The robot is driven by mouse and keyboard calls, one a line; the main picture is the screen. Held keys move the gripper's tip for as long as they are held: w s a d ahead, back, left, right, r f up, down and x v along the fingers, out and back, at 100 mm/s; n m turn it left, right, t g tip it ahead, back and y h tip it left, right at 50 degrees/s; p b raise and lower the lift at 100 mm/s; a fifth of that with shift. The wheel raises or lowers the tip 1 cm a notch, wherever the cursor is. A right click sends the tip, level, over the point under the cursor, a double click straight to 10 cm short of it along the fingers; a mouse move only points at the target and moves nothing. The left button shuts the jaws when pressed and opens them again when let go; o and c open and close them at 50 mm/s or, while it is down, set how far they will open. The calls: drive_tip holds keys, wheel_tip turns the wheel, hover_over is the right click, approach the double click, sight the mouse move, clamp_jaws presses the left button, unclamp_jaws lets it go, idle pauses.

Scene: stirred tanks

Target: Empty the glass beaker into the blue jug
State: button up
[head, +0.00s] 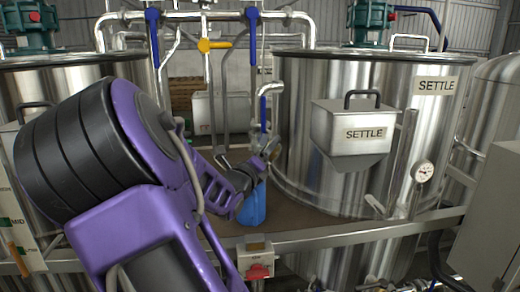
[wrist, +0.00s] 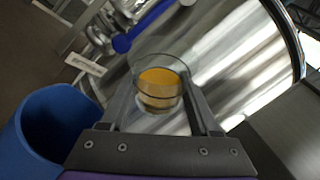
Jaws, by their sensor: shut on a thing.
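My gripper (wrist: 163,108) is shut on the glass beaker (wrist: 158,88) in the wrist view. The clear beaker sits between the two fingers and holds orange-yellow liquid in its lower part. The blue jug (wrist: 38,128) is at the left of the wrist view, beside the gripper and apart from the beaker; its inside looks dark. In the head view the jug (head: 252,205) stands on the deck, partly hidden by my arm. My gripper (head: 266,160) is just above it there. I cannot make out the beaker clearly in the head view.
A large steel tank (head: 320,100) marked SETTLE stands close behind and right of the jug, with a steel hopper box (head: 352,128) on its side. Pipes with blue valve handles (head: 253,35) rise behind. A rail (head: 340,232) and a red switch (head: 257,271) are in front.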

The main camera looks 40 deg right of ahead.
drive_tip(key=n+t, duration=0.2)
drive_tip(key=n, duration=0.1)
drive_tip(key=n+t+h, duration=0.1)
drive_tip(key=n+t, duration=0.1)
drive_tip(key=n, duration=0.1)
drive_tip(key=shift+a+n, duration=0.15)
drive_tip(key=shift+n, duration=0.15)
drive_tip(key=n+t, duration=0.1)
drive_tip(key=n, duration=0.1)
drive_tip(key=a+r+n+t+y, duration=0.1)
drive_tip(key=n+t, duration=0.1)
drive_tip(key=n, duration=0.1)
drive_tip(key=r+n+t+y, duration=0.1)
drive_tip(key=n+t, duration=0.1)
drive_tip(key=shift+w+a, duration=0.15)
drive_tip(key=shift+w, duration=0.2)
idle(1.2)
